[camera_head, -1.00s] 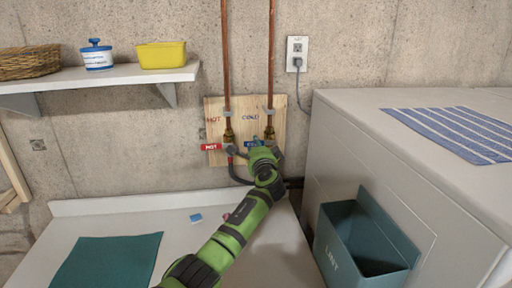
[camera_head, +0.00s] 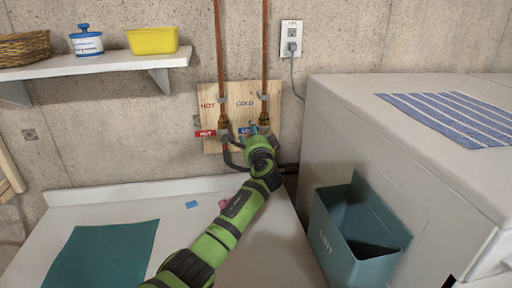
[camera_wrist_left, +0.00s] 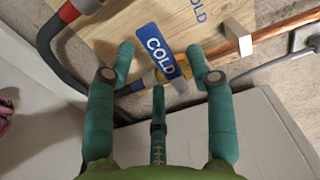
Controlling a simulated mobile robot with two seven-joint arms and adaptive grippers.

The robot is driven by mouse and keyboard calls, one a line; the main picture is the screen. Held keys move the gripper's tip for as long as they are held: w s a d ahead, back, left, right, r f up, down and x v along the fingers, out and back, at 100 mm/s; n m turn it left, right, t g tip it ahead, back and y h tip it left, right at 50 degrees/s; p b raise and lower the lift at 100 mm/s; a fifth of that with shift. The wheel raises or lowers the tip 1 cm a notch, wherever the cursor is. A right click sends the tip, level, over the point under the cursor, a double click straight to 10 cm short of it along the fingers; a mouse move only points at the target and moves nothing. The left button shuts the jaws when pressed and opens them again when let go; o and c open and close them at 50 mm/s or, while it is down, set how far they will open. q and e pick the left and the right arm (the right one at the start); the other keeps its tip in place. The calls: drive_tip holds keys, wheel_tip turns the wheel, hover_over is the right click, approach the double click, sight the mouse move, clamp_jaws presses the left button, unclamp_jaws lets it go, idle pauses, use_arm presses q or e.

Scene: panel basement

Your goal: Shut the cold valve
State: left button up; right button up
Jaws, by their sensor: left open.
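The cold valve is a brass fitting (camera_head: 264,119) on the right copper pipe. A blue piece marked COLD (camera_head: 246,131) sits left of it; it also shows in the wrist view (camera_wrist_left: 160,48), running roughly across the pipe, with a grey metal end at the brass body (camera_wrist_left: 150,79). I cannot tell whether it touches my fingers. My left gripper (camera_head: 262,142) is just in front of the valve and hides its lower part. In the wrist view my left gripper (camera_wrist_left: 160,60) is open, its two upper fingers on either side of the blue piece. My right gripper is not in view.
The hot valve (camera_head: 224,123) with its red HOT piece (camera_head: 205,134) is close on the left. Dark hoses hang below. A white appliance (camera_head: 330,130) with a teal lint bin (camera_head: 335,235) stands right. A shelf (camera_head: 100,67) is upper left.

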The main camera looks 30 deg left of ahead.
use_arm(q)
drive_tip(key=v, duration=1)
drive_tip(key=shift+s, duration=0.15)
drive_tip(key=shift+d, duration=0.1)
